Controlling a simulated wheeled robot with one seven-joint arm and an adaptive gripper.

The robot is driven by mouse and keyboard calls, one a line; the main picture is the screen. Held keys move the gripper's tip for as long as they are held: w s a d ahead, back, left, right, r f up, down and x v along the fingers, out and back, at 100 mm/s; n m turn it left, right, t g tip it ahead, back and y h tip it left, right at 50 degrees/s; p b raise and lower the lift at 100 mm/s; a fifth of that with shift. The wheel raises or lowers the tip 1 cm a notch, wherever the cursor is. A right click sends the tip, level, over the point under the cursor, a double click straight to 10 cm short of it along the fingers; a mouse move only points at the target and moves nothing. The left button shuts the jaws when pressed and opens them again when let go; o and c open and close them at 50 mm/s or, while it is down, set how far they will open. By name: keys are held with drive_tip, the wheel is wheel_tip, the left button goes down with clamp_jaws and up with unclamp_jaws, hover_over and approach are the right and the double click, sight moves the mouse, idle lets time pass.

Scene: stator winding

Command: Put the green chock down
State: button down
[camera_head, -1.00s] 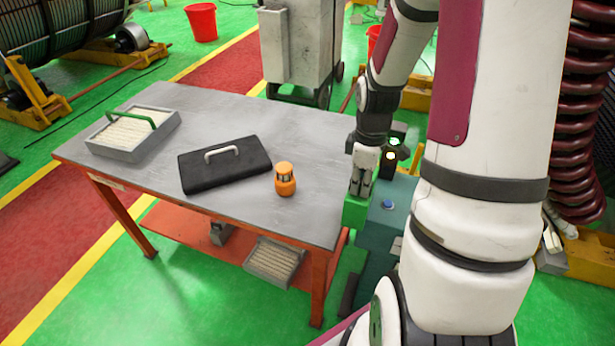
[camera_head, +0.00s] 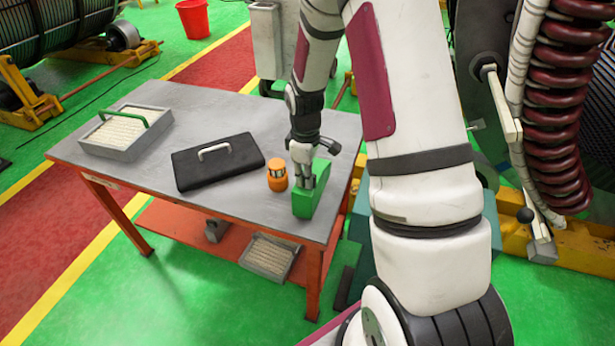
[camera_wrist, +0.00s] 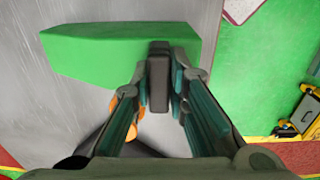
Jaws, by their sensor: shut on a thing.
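The green chock (camera_head: 308,203) is at the right end of the grey table (camera_head: 240,208), close to its front right corner. My gripper (camera_head: 305,184) is shut on the chock from above. In the wrist view the chock (camera_wrist: 95,52) lies across the fingertips (camera_wrist: 160,72), its tapered end to the left, with the grey tabletop behind it. I cannot tell whether its underside touches the table or is slightly above it. Part of the chock is hidden behind my fingers.
An orange lantern-like object (camera_head: 277,177) stands just left of the chock. A black case (camera_head: 222,163) and a grey tray with a green handle (camera_head: 128,145) lie farther left. Another tray (camera_head: 268,257) is on the lower shelf. Bare tabletop lies in front of the case.

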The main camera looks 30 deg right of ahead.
drive_tip(key=shift+w+f, duration=0.1)
drive_tip(key=shift+f, duration=0.2)
drive_tip(key=c, duration=1.6)
unclamp_jaws()
drive_tip(key=shift+f, duration=0.1)
drive_tip(key=shift+o, duration=0.2)
wheel_tip(320, 180, up, 12)
drive_tip(key=b, duration=0.2)
drive_tip(key=s+a+r+m+t, duration=0.1)
drive_tip(key=s+a+r+m, duration=0.1)
drive_tip(key=s+a+r, duration=0.35)
drive_tip(key=s+a+r+m+t, duration=0.1)
drive_tip(key=s+a+r, duration=0.1)
drive_tip(key=r, duration=0.6)
drive_tip(key=s+a+r+m+t, duration=0.1)
drive_tip(key=s+a+r+m, duration=0.1)
drive_tip(key=s, duration=0.4)
drive_tip(key=s+a+r+m+t, duration=0.2)
drive_tip(key=s+a+r, duration=0.1)
drive_tip(key=s, duration=0.3)
drive_tip(key=shift+s+a+r+m, duration=0.15)
drive_tip(key=shift+a+r+m, duration=0.15)
drive_tip(key=shift+a, duration=0.1)
